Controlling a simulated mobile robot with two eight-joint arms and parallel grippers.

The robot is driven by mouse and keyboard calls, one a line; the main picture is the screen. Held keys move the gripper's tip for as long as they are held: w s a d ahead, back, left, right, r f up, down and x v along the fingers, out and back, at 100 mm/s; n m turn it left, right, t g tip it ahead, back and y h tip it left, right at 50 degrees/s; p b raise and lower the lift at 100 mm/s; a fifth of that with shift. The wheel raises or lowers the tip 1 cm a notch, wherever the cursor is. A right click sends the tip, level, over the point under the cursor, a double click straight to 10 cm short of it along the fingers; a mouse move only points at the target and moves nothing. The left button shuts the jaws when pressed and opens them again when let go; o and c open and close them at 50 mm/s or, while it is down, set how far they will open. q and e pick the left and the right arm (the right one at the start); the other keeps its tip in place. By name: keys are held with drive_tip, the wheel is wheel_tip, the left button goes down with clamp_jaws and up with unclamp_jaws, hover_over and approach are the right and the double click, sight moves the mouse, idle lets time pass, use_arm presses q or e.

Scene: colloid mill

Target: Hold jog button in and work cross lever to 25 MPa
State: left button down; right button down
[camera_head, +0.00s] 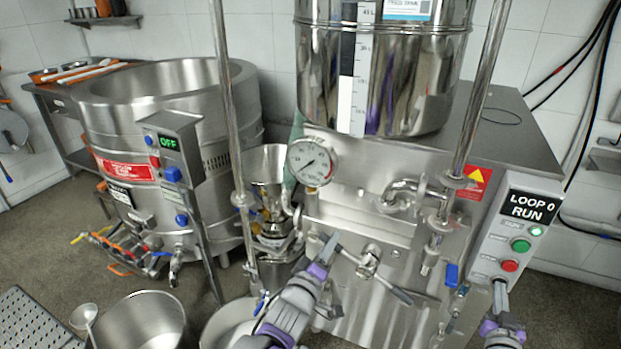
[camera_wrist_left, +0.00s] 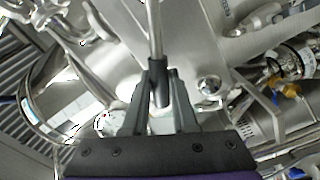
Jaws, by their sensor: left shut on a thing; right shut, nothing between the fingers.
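The cross lever's hub (camera_head: 368,262) is on the front of the steel machine, with dark-ended arms sticking out. My left gripper (camera_head: 321,263) is shut on the lever's upper left arm. In the left wrist view the fingers (camera_wrist_left: 160,100) close around that arm's black grip (camera_wrist_left: 160,82). My right gripper (camera_head: 499,291) is shut and empty, its tips at the lower end of the control panel (camera_head: 497,232). The jog button is not distinguishable there; the fingertips cover that spot, and I cannot tell whether they press it. The pressure gauge (camera_head: 312,162) has a dark needle; its numbers are too small to read.
The panel display (camera_head: 528,206) reads "LOOP 0 RUN", above a lit green lamp (camera_head: 535,231), a green button (camera_head: 521,245) and a red button (camera_head: 510,265). A blue-handled valve (camera_head: 451,275) sits between the lever and the right gripper. Steel pots (camera_head: 147,318) stand at the lower left.

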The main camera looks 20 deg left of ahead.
drive_tip(key=s, duration=0.7)
idle(0.6)
use_arm(q)
drive_tip(key=c, duration=0.6)
unclamp_jaws()
drive_tip(key=shift+w, duration=0.1)
drive_tip(key=shift+o, duration=0.2)
drive_tip(key=s+p, duration=0.2)
drive_tip(key=s, duration=0.7)
use_arm(e)
drive_tip(key=shift+s+r, duration=0.15)
drive_tip(key=shift+r, duration=1)
use_arm(q)
drive_tip(key=shift+s+f, duration=0.1)
